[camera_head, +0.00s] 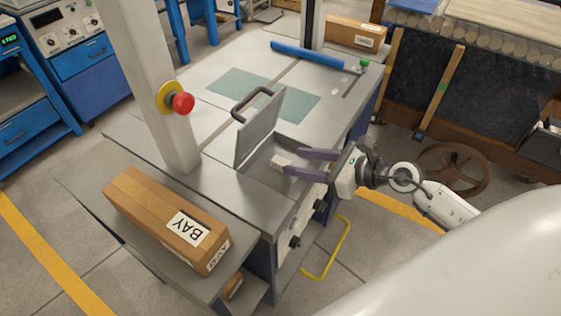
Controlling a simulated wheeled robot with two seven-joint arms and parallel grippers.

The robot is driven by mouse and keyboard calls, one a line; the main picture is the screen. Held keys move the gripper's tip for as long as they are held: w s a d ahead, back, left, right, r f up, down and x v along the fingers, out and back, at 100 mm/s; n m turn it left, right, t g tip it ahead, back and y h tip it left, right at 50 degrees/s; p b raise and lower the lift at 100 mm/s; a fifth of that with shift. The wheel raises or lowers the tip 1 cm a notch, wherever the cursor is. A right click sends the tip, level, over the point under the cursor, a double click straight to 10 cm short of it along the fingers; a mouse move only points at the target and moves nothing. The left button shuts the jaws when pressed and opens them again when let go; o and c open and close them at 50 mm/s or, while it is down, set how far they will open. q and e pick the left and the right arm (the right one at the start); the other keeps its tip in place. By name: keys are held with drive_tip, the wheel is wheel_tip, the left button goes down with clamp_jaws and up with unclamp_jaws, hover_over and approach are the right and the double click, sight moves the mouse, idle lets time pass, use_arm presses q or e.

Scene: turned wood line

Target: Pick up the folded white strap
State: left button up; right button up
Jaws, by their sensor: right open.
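A small whitish piece that looks like the folded white strap (280,161) lies in the open recessed compartment (257,172) of the grey machine table. My right gripper (294,161) reaches in from the right with its two purple fingers spread. The fingertips are at the strap's right side, over the compartment. I cannot tell whether they touch the strap or how much of it lies between them. My left gripper is not in view.
A grey lid (260,130) with a dark handle (250,104) stands raised behind the compartment. A post with a red button (183,103) rises at the left. A cardboard box (165,215) sits on the front shelf. A blue bar (307,55) crosses the table's back.

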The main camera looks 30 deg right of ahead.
sight(280, 160)
drive_tip(key=x, duration=0.6)
drive_tip(key=shift+s+a+r, duration=0.1)
drive_tip(key=shift+s+a, duration=0.05)
drive_tip(key=shift+a, duration=0.1)
clamp_jaws()
